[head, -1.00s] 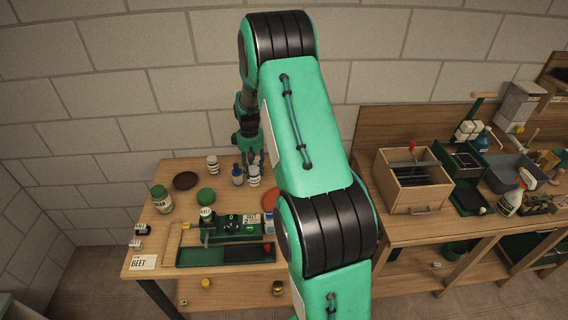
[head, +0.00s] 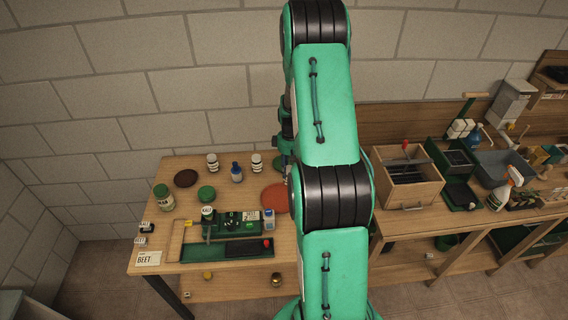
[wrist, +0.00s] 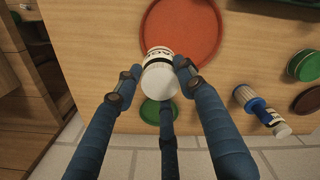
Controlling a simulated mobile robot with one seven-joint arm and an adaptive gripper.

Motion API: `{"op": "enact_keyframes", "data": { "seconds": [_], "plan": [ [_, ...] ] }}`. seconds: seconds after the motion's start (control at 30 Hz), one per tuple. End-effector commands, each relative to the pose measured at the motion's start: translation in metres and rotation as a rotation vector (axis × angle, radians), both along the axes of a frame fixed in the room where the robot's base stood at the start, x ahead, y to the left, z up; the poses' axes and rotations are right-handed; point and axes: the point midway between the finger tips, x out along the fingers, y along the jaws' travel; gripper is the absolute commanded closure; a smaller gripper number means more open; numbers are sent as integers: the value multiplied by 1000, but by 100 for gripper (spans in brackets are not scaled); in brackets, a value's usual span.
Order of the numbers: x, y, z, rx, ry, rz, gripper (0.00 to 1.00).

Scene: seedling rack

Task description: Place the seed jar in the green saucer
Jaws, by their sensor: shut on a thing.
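My gripper (wrist: 158,80), with dark blue fingers, is shut on the seed jar (wrist: 160,68), a white jar with dark lettering. The jar is tilted in the wrist view and overlaps the rim of the orange-red saucer; its height above the table is unclear. The green saucer (wrist: 151,110) lies on the table just beyond the jar, partly covered by one finger. In the head view the green saucer (head: 279,162) shows only partly beside my arm. There my gripper and the held jar are mostly hidden behind the arm.
The orange-red saucer (head: 273,198) lies in front of the green one. A brown saucer (head: 186,178) and a green round item (head: 206,194) lie farther left.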

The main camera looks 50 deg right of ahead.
Motion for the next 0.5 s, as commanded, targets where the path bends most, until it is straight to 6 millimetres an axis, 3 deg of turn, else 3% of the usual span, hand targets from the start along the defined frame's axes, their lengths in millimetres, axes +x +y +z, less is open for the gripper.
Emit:
{"op": "enact_keyframes", "data": {
  "seconds": [0.27,0.5],
  "plan": [
    [8,-7,0,-1,-1,0,91],
    [30,-28,-3,0,0,0,91]
  ]
}}
